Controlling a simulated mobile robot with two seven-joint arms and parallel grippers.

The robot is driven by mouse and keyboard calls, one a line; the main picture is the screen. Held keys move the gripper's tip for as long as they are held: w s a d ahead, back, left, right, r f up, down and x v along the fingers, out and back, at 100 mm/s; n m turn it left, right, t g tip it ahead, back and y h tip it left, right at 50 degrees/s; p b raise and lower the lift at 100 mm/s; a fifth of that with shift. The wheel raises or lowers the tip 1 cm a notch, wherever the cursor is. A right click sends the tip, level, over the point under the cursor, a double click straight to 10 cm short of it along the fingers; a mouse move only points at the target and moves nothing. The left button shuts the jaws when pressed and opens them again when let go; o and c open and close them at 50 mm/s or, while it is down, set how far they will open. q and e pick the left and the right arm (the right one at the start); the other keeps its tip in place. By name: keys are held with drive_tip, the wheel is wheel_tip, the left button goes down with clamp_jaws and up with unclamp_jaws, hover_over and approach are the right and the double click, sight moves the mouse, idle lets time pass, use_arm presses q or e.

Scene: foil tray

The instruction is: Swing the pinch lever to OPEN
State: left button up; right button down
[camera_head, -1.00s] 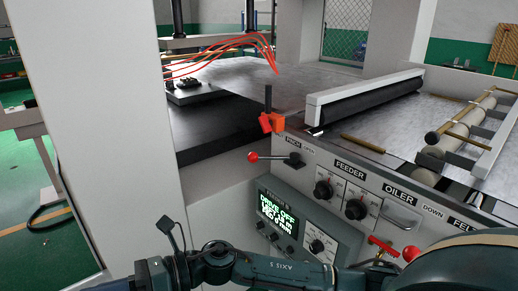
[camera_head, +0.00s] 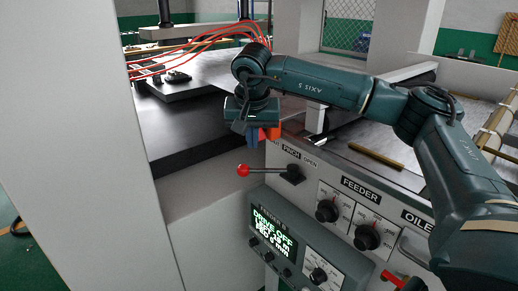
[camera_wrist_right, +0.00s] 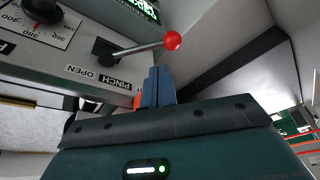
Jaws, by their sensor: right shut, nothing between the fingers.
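The pinch lever (camera_head: 266,171) has a red ball knob (camera_head: 243,170) and a dark pivot. It sticks out to the left below the PINCH and OPEN labels on the front panel. In the right wrist view the lever (camera_wrist_right: 142,48) also shows, with its red knob (camera_wrist_right: 172,41) just beyond the fingertips. My right gripper (camera_head: 252,143) hangs above the lever with its blue fingers pointing down; the fingers show together in the wrist view (camera_wrist_right: 157,76), shut and empty. A gap to the lever appears in the head view. My left gripper is not seen.
An orange-red part (camera_head: 271,132) stands at the panel's top edge, right beside my right fingers. FEEDER dials (camera_head: 327,211) sit right of the lever. A tilted display box (camera_head: 310,245) reading DRIVE OFF projects below it. A pale column (camera_head: 100,170) stands at the left.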

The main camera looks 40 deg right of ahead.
sight(266, 171)
use_arm(q)
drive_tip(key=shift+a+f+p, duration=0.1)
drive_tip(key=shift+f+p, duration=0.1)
drive_tip(key=shift+p, duration=0.35)
use_arm(e)
drive_tip(key=d+x, duration=0.1)
drive_tip(key=x, duration=0.8)
drive_tip(key=shift+w+d, duration=0.4)
drive_tip(key=shift+d, duration=0.05)
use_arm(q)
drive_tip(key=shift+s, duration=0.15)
use_arm(e)
drive_tip(key=shift+f, duration=0.1)
